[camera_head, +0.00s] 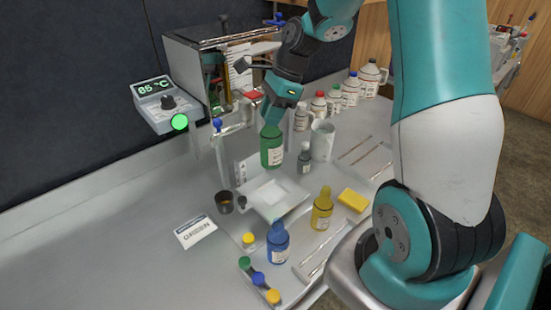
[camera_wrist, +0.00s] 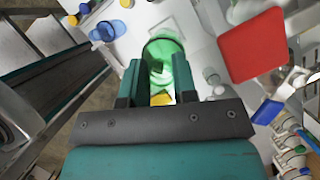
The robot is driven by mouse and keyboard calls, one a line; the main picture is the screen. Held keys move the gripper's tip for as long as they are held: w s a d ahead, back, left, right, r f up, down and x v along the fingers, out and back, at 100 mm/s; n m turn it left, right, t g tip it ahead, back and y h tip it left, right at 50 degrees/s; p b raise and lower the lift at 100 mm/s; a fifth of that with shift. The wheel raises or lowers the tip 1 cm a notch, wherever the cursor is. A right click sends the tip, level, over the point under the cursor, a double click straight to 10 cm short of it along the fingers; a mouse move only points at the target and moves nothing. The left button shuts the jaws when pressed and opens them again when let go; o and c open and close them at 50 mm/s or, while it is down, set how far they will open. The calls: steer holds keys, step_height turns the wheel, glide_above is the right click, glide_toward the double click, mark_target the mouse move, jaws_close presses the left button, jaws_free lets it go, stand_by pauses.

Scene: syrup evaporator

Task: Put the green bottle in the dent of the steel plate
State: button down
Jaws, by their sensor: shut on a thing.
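The green bottle (camera_head: 271,152) has a pale label and hangs upright. My gripper (camera_head: 270,122) is shut on its top. In the wrist view the green bottle (camera_wrist: 166,56) shows between the fingers of my gripper (camera_wrist: 157,88). The steel plate (camera_head: 295,205) lies on the bench below and slightly in front of the bottle in the head view, with a shallow square dent in its middle. The dent looks empty. The bottle appears clear of the plate; its exact height is hard to tell.
A blue bottle (camera_head: 278,243) and a yellow bottle (camera_head: 322,210) stand in front of the plate. A grey bottle (camera_head: 305,160) and a white cylinder (camera_head: 322,142) stand to its right. A dark cup (camera_head: 225,203) is at its left. The evaporator (camera_head: 205,60) stands behind.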

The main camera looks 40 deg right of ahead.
mark_target(273, 154)
step_height(273, 154, down, 12)
steer(key=shift+d+f, duration=0.15)
steer(key=shift+s+f, duration=0.1)
steer(key=shift+f, duration=0.05)
steer(key=c, duration=0.9)
jaws_free()
steer(key=v, duration=1.2)
steer(key=s+a+r+n, duration=0.2)
steer(key=a+r+n, duration=0.1)
steer(key=a+n, duration=0.4)
steer(key=s+a+r+n, duration=0.3)
steer(key=a+n, duration=0.2)
steer(key=a, duration=0.3)
steer(key=s+a+r+n+g, duration=0.1)
steer(key=s+a+r+n, duration=0.2)
steer(key=s+a+n, duration=0.9)
steer(key=s+n, duration=0.3)
steer(key=n, duration=0.2)
steer(key=shift+s+r+g, duration=0.15)
steer(key=shift+s+g, duration=0.15)
